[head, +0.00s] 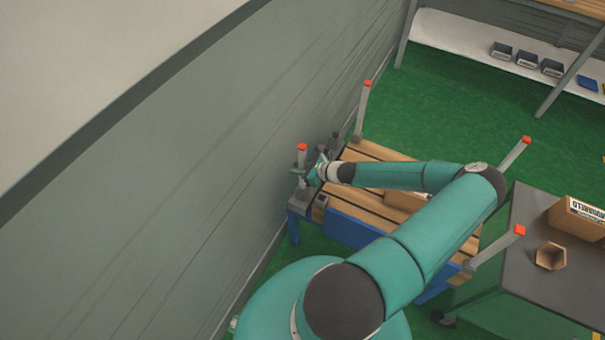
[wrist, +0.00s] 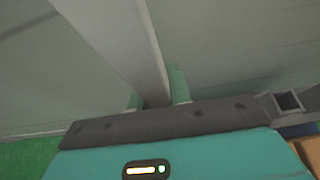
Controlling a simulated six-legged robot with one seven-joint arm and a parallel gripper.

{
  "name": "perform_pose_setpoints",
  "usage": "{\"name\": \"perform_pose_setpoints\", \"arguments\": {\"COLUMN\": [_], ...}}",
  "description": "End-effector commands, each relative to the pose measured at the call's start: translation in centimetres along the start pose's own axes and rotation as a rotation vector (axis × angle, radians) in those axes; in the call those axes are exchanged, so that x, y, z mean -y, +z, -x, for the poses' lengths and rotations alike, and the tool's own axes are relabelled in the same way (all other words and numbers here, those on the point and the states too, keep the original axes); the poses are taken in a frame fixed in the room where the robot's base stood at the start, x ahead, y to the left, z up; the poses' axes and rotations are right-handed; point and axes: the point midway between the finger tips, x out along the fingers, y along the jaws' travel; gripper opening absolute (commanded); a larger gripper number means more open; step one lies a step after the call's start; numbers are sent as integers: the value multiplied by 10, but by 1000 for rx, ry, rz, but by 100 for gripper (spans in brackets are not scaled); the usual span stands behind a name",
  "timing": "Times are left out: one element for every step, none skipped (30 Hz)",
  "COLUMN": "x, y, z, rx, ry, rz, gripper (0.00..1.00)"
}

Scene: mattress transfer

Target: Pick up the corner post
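Grey corner posts with orange tops stand at the corners of a low wooden-slatted cart (head: 368,206). The corner post at the cart's near left (head: 302,161) is at my gripper (head: 310,179), by the grey wall. In the wrist view the same post (wrist: 125,45) runs from the top edge down between the two green fingertips of my gripper (wrist: 157,95). The fingers lie close against both sides of it and look shut on it. The post's lower end is hidden, so I cannot tell whether it is seated.
A dark square socket (wrist: 288,102) shows at the right of the wrist view. Other posts stand at the far left (head: 362,110), far right (head: 514,154) and near right (head: 495,247). A grey table (head: 535,285) with cardboard boxes is at right. Green floor (head: 440,115) is open behind the cart.

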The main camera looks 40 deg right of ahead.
Motion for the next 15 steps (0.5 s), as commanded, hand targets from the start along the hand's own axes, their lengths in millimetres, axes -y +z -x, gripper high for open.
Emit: {"name": "perform_pose_setpoints", "arguments": {"x": [0, 0, 0, 0, 0, 0, 0, 0, 0, 0, 0, 0, 1, 1, 1], "y": [0, 0, 0, 0, 0, 0, 0, 0, 1, 1, 2, 5, 8, 11, 16], "z": [0, 0, 0, 0, 0, 0, 0, 0, 0, 1, 1, 2, 4, 6, 8], "rx": [0, 0, 0, 1, 1, 1, 1, 1, 1, 1, 1, 1, 1, 1, 1], "ry": [0, 0, 0, 0, 0, 0, 0, 0, 0, 0, 0, 0, -1, -1, -1], "rz": [0, 0, 0, 0, 0, 0, 0, 0, 1, 1, 1, 1, 1, 2, 4], "gripper": [4, 0, 0, 0, 0, 0, 0, 0, 0, 0, 0, 0, 0, 0, 0]}}
